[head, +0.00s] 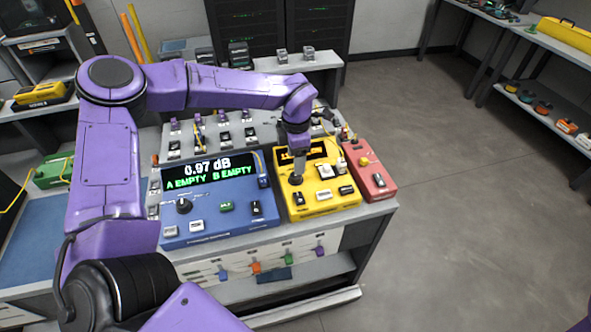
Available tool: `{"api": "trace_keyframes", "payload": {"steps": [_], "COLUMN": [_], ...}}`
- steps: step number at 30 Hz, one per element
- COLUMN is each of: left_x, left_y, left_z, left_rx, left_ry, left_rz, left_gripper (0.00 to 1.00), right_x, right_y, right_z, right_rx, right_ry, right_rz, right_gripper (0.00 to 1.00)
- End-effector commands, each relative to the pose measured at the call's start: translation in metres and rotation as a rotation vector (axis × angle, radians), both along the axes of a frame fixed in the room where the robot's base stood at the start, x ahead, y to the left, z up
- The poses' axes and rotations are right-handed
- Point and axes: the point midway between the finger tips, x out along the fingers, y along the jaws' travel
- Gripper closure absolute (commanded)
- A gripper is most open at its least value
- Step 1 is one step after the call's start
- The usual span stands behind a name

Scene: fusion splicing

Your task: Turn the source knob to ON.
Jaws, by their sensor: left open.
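A yellow box (320,203) stands on the bench right of the blue meter box. A dark round knob (296,181) is on its left side. I take this for the source knob, but its labels and setting are too small to read. My left gripper (298,168) points down right over this knob, with its fingers open. The fingers partly hide the knob, and I cannot tell whether they touch it. My right gripper is out of view.
The blue box (213,228) has a display reading 0.97 dB, A EMPTY, B EMPTY, and its own dark knob (184,205). A red box (365,175) stands close on the right. Small parts stand in rows behind. Open floor (470,200) lies to the right.

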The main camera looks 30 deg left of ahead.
Motion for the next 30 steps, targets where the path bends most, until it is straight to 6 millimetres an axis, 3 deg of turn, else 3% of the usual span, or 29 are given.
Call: {"api": "trace_keyframes", "payload": {"steps": [3, 9, 24, 26, 30], "left_x": [0.001, 0.001, 0.000, 0.000, 0.000], "left_y": [0.000, 0.000, 0.000, 0.000, 0.000], "left_z": [0.025, 0.047, 0.049, 0.053, 0.083], "left_rx": [0.000, 0.000, 0.000, 0.000, 0.001], "left_ry": [-0.005, -0.001, 0.000, 0.000, -0.001], "left_rz": [0.001, 0.000, 0.000, 0.000, 0.000], "left_gripper": [0.37, 0.37, 0.37, 0.37, 0.37], "right_x": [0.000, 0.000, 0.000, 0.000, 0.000], "right_y": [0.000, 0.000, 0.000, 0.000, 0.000], "right_z": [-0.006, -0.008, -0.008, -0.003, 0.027], "right_rx": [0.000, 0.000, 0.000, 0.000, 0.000], "right_ry": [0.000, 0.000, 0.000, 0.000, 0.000], "right_rz": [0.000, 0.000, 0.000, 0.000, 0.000], "right_gripper": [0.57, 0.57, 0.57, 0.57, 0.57]}}
